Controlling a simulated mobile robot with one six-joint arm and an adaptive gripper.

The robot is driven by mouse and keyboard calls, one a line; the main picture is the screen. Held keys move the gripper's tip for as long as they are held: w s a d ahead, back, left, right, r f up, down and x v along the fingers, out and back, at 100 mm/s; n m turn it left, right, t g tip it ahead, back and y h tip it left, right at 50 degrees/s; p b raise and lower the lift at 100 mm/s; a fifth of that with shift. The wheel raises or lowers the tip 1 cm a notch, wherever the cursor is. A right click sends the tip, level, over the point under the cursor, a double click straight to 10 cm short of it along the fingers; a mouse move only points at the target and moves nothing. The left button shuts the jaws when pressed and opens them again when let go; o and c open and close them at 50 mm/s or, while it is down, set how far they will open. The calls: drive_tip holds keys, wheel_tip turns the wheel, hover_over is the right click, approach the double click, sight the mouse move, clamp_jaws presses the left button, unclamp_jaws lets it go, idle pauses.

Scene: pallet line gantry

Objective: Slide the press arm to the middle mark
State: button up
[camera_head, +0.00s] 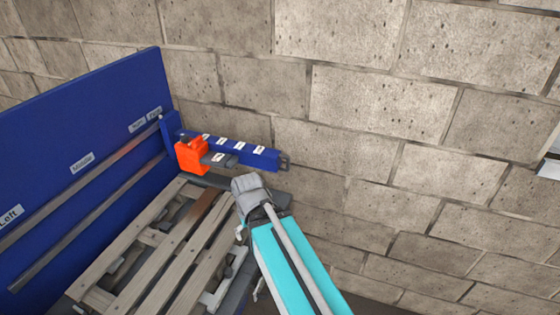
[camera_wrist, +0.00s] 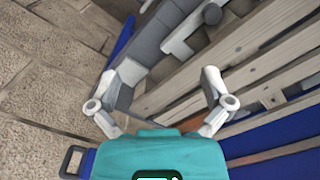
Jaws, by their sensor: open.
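The press arm (camera_head: 245,155) is a dark blue beam with several white labels, an orange block (camera_head: 192,156) near its panel end and a dark loop handle (camera_head: 284,162) at its free end. It stands at the right end of the rails (camera_head: 85,215) on the blue panel. The "Middle" mark (camera_head: 82,163) is left of it on the panel. My gripper (camera_wrist: 158,78) is open and empty, pointing down over the pallet side; in the head view my arm mostly hides it. The loop handle (camera_wrist: 72,162) shows in the wrist view, lower left, outside my fingers.
A slatted wooden pallet (camera_head: 165,230) lies below the panel, with one darker board. Grey bed parts (camera_wrist: 145,50) run beside it under my gripper. A block wall (camera_head: 400,100) stands behind and to the right. A "Left" label (camera_head: 10,215) is at the panel's left.

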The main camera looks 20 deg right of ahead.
idle(0.3)
drive_tip(key=shift+w+d+f, duration=0.1)
drive_tip(key=shift+w+f, duration=0.1)
drive_tip(key=c, duration=0.6)
drive_tip(key=shift+w+f+y+b, duration=0.2)
drive_tip(key=shift+w+y+b, duration=0.1)
drive_tip(key=shift+b, duration=0.1)
drive_tip(key=w+d+f+n+t+y+b, duration=0.3)
drive_tip(key=w+d+n+y+b, duration=0.2)
drive_tip(key=w+d+y+b, duration=0.6)
drive_tip(key=w+d+r+n+t+y+b, duration=0.1)
drive_tip(key=d+r+n+t, duration=0.1)
drive_tip(key=d, duration=0.6)
drive_tip(key=w+d+r+n+t+y+b, duration=0.1)
drive_tip(key=w+d+r+n+t+b, duration=0.1)
drive_tip(key=d, duration=0.6)
drive_tip(key=w+d+r+n+t+y+b, duration=0.1)
drive_tip(key=w+d+n+t, duration=0.1)
drive_tip(key=d, duration=0.6)
drive_tip(key=shift+r+t+b, duration=0.4)
drive_tip(key=shift+t, duration=0.1)
drive_tip(key=shift+a, duration=0.1)
